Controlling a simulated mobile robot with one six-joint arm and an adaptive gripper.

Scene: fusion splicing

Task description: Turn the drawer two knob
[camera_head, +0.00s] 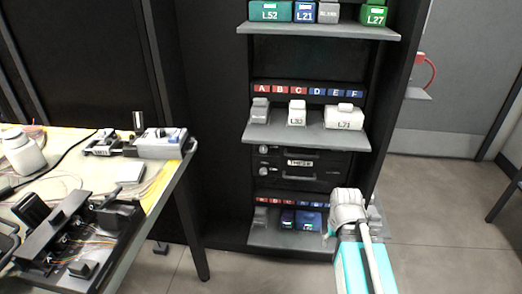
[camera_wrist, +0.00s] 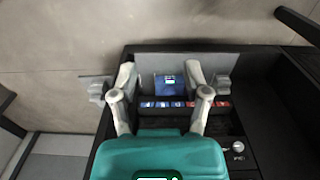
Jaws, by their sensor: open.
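Two black drawers are stacked in the cabinet in the head view, each with a small round knob at its left: an upper knob (camera_head: 264,149) and a lower knob (camera_head: 264,172). A label between them is too small to read surely, so I cannot tell which is drawer two. One silvery knob (camera_wrist: 238,146) shows at lower right in the wrist view. My gripper (camera_wrist: 162,70) is open and empty, its fingers spread in front of a blue box (camera_wrist: 170,85), apart from the knob. In the head view my arm covers the cabinet's lower right.
The bottom shelf (camera_head: 262,240) holds several small boxes close to my gripper. A middle shelf (camera_head: 320,137) with labelled boxes juts out above the drawers. A cluttered workbench (camera_head: 150,190) stands at left. The floor (camera_head: 440,225) right of the cabinet is clear.

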